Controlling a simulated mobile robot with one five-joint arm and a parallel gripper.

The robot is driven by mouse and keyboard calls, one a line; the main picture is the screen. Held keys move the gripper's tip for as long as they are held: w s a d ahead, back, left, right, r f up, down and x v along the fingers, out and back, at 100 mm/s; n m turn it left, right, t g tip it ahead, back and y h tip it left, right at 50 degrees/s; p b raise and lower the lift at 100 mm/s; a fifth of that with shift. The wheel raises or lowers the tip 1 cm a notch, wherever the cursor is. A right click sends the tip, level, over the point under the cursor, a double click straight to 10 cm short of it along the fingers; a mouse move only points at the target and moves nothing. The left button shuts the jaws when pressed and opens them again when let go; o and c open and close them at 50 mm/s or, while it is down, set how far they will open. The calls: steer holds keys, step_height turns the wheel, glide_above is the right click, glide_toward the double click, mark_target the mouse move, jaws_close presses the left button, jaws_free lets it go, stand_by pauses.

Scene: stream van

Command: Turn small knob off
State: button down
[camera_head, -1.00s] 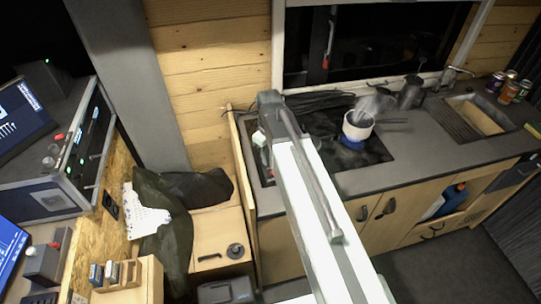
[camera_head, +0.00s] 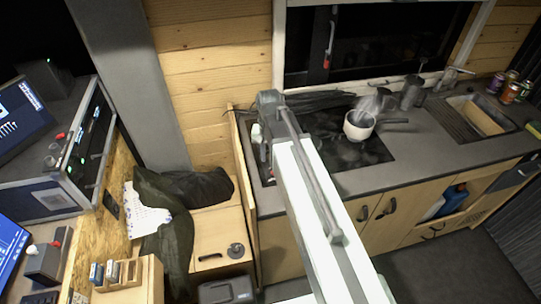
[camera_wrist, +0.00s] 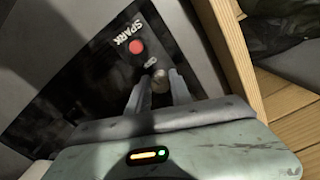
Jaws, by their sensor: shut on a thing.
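A small grey metal knob (camera_wrist: 160,76) stands on a black panel below a red button marked SPARK, in the wrist view. My gripper (camera_wrist: 158,88) is shut on this knob, one finger on each side. In the head view my arm covers the knob and the gripper's fingers. The black hob (camera_head: 372,152) lies in the counter, with a white pot (camera_head: 358,127) on it. Steam rises from the pot. No blue flame shows under it.
The red SPARK button (camera_wrist: 136,46) is close above the knob. A wooden edge (camera_wrist: 228,58) runs close by on the right in the wrist view. The sink (camera_head: 478,116) and several cans stand farther right along the counter.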

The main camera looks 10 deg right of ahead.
mark_target(269, 157)
steer(key=shift+w+m, duration=0.1)
steer(key=shift+m, duration=1.6)
steer(key=c, duration=1.2)
jaws_free()
steer(key=shift+o, duration=0.2)
step_height(269, 157, up, 8)
steer(key=p, duration=0.8)
steer(key=shift+f, duration=0.1)
